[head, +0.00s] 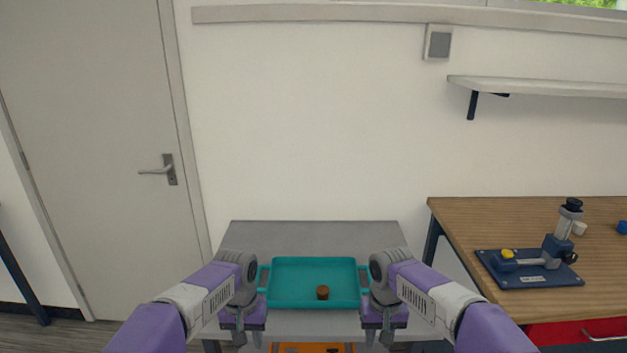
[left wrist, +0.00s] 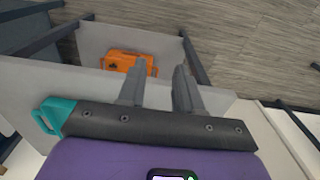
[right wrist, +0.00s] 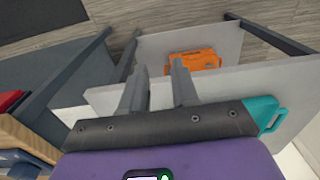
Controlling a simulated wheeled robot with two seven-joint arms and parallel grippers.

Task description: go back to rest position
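A teal tray (head: 290,298) with a handle at each end rests on the grey table (head: 290,236). A small brown round piece (head: 322,292) lies in it, right of its middle. My left gripper (head: 241,338) points down beside the tray's left end. Its fingers stand apart and empty in the left wrist view (left wrist: 158,72). My right gripper (head: 383,338) points down beside the right end, its fingers apart and empty in the right wrist view (right wrist: 160,68). A teal handle shows beside each gripper's body, outside the fingers; the rest of the tray is hidden there.
An orange case (head: 312,348) sits low under the front of the grey table; it also shows in the left wrist view (left wrist: 128,63). A wooden bench (head: 470,218) at right holds a dark blue fixture (head: 540,281). A closed door (head: 90,130) stands at left.

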